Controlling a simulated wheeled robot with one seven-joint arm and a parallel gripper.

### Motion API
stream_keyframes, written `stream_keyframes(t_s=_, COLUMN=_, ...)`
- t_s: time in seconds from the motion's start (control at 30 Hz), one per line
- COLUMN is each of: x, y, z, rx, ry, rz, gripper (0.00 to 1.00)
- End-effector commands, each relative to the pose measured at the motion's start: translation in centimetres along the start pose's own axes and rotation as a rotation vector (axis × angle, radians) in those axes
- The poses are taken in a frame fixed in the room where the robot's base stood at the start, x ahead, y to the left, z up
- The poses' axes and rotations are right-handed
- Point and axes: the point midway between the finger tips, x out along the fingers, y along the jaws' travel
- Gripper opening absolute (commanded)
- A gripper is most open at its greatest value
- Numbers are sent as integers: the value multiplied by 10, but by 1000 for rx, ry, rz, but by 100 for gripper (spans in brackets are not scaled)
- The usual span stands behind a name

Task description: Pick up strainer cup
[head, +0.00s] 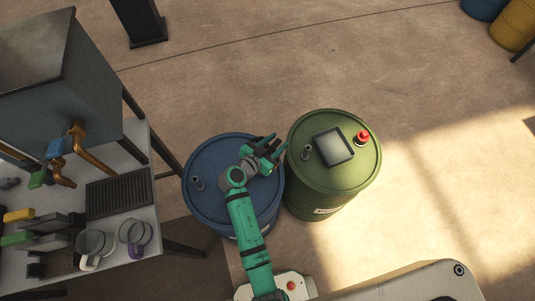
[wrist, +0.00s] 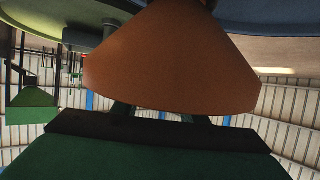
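My gripper (head: 276,144), green and black, is over the right part of the blue barrel's top, near the gap to the green barrel. Its fingers are small and dark there, and I cannot tell how far apart they are. In the wrist view a large orange-brown tapered piece (wrist: 172,65) fills the middle, very close to the camera. I cannot tell whether it is the strainer cup or whether the fingers touch it. No strainer cup can be clearly made out in the head view.
The blue barrel (head: 213,205) and green barrel (head: 325,190) stand side by side. A dark square tray (head: 333,146) and a red-topped item (head: 363,138) sit on the green one.

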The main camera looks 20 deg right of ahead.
Motion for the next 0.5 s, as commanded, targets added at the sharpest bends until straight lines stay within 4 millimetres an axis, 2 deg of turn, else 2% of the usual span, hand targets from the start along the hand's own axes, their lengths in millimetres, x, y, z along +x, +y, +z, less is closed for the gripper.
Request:
stream_keyframes(t_s=0.17, x=19, y=-2, z=0, rx=-1, ry=1, rz=-2, gripper=39)
stream_keyframes(t_s=0.43, x=21, y=-3, z=0, rx=-2, ry=1, rz=-5, gripper=39)
stream_keyframes(t_s=0.47, x=21, y=-3, z=0, rx=-2, ry=1, rz=-6, gripper=37)
stream_keyframes(t_s=0.5, x=21, y=-3, z=0, rx=-2, ry=1, rz=-6, gripper=27)
